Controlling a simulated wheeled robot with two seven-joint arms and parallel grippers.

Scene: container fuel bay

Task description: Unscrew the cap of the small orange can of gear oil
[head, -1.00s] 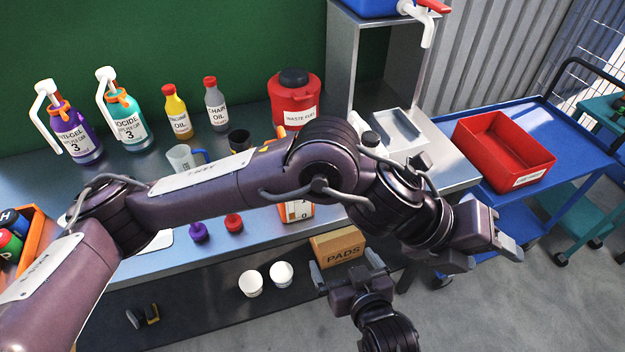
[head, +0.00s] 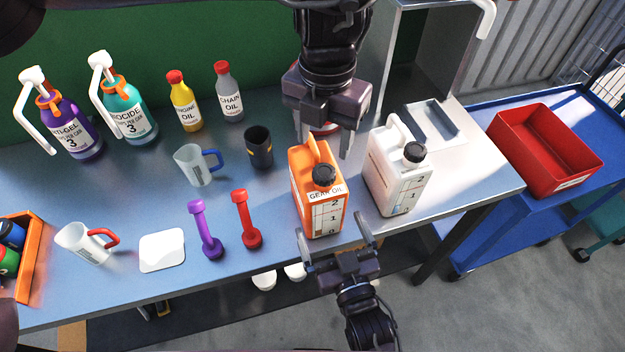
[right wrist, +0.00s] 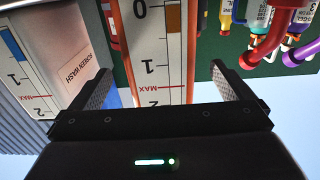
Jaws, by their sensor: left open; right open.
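The orange gear oil can (head: 303,175) stands upright near the bench's front edge, with its black cap (head: 324,176) on top and its handle behind the cap. My left gripper (head: 322,146) is open and empty, pointing down behind and above the can; whether it touches the handle I cannot tell. My right gripper (head: 333,228) is open at the front of the can, its fingers toward the can's lower part. In the right wrist view, the can (right wrist: 174,50) shows upside down between the open fingers (right wrist: 160,78), with a gap on each side. The cap is outside that view.
A white can (head: 388,175) with a black cap stands close on the right. A black cup (head: 258,148), a jug (head: 196,165), red (head: 246,220) and purple (head: 205,230) funnel-like pieces stand left. A red container behind is mostly hidden by my left gripper.

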